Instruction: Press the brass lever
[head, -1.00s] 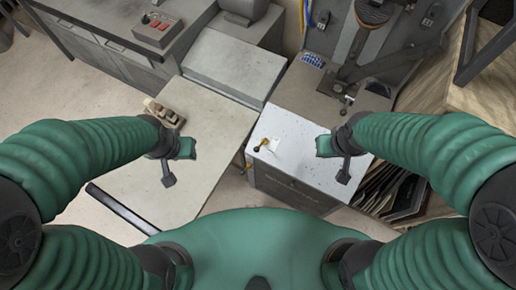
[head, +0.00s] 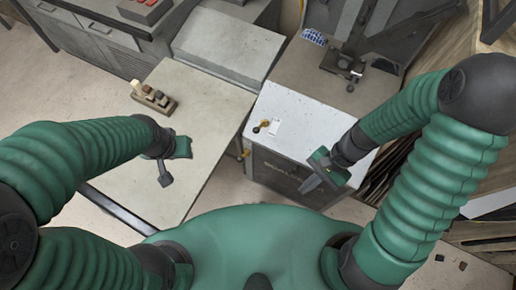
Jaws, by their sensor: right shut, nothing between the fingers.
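A small brass-coloured lever with a dark knob (head: 264,124) stands on the white top of the grey cabinet in the middle, beside a small white label. A second small brass-coloured part (head: 244,155) sticks out from the cabinet's left side. My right gripper (head: 304,188) is shut and empty. In the picture it lies over the cabinet's right front, to the right of and below the lever, apart from it. My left gripper (head: 165,180) hangs over the pale table at left, away from the lever; I cannot tell whether its fingers are open.
The pale table (head: 200,95) stands left of the cabinet (head: 300,110) and holds a small wooden block with pegs (head: 153,97). A machine with a dark metal arm (head: 345,63) stands behind the cabinet. Dark sheets are stacked at right. The cabinet top around the lever is clear.

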